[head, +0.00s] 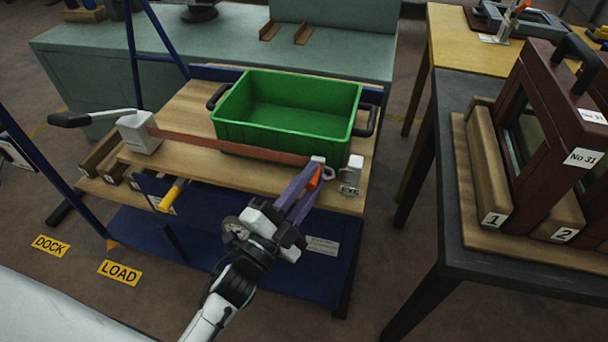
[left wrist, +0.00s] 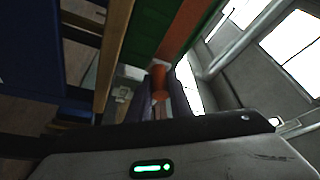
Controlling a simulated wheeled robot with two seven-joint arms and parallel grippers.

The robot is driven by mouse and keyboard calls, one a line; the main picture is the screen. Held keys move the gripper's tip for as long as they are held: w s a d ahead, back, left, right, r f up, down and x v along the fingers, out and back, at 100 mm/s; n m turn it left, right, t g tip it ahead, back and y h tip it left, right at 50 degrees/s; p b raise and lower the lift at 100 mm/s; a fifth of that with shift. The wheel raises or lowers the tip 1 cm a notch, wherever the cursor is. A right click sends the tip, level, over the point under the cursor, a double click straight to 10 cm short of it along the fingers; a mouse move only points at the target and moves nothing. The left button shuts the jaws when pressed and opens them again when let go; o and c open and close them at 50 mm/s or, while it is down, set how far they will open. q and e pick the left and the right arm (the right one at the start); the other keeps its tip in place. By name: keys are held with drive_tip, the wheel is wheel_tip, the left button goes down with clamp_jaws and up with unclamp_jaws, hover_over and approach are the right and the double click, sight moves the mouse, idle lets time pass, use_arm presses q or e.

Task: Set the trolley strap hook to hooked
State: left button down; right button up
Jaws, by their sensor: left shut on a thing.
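A red-brown strap (head: 220,146) runs from a grey ratchet block (head: 140,132) along the front of the green crate (head: 237,131). Its right end carries a pale fitting with a metal hook (head: 329,173). My left gripper (head: 312,178), with purple fingers, is shut on the orange grip of the strap hook; this orange grip (left wrist: 158,80) also shows between the fingers in the left wrist view. A grey anchor bracket (head: 352,174) stands just right of the hook on the deck. I cannot tell whether hook and bracket touch. My right gripper is out of view.
The trolley's wooden deck (head: 190,105) carries the crate, with a dark handle at each end. A black lever (head: 88,118) sticks out left from the ratchet block. A dark table (head: 440,120) with a red-brown frame stands at the right.

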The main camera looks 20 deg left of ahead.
use_arm(q)
drive_tip(key=shift+a, duration=0.1)
drive_tip(key=c, duration=1.6)
unclamp_jaws()
drive_tip(key=v, duration=1)
drive_tip(key=shift+s+b, duration=0.15)
drive_tip(key=shift+b, duration=0.25)
